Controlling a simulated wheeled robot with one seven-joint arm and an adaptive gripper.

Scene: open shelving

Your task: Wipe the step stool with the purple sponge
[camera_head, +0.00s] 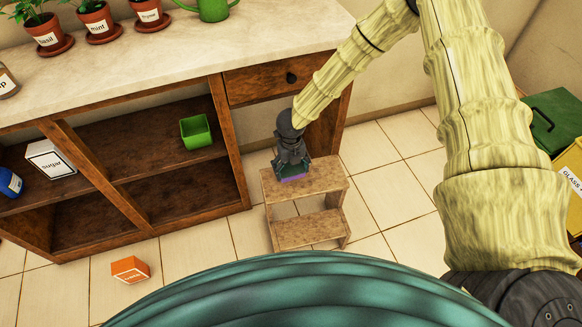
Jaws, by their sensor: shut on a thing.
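The step stool (318,182) is a two-step wooden stool on the tiled floor, in front of the right end of the shelving. My gripper (291,172) points down over the left part of its top step. The lower step (305,231) is bare.
Open shelving (150,175) holds a green container (196,131), a sugar box (50,160) and a blue can (9,182). Herb pots (97,20) stand on its counter. An orange box (130,269) lies on the floor. Bins (553,122) stand at the right. Floor right of the stool is clear.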

